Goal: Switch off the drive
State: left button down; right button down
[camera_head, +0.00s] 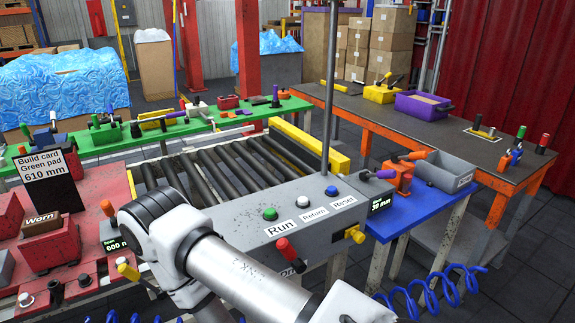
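The grey control box (235,215) stands at the near end of the roller conveyor. On its top are a green button (270,213) by the "Run" label, a white button (302,201) by "Return" and a blue button (331,190) by "Reset". A red-handled lever (287,249) sticks out of its front face, above a dark label that starts with "D"; the rest is hidden by my arm. A yellow knob (355,235) sits on the front further right. White and silver links of my arm cross in front of the box. Neither gripper can be made out.
The red bench (95,190) at left holds a "Build card Green pad 610 mm" sign (50,165) and a "Worn" block (41,224). The blue table (410,215) at right carries a grey bin (443,172). A blue coiled hose (430,290) hangs below it. A grey post (330,90) rises behind the box.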

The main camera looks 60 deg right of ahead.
aim_at(285, 247)
jog(key=z, duration=1.85)
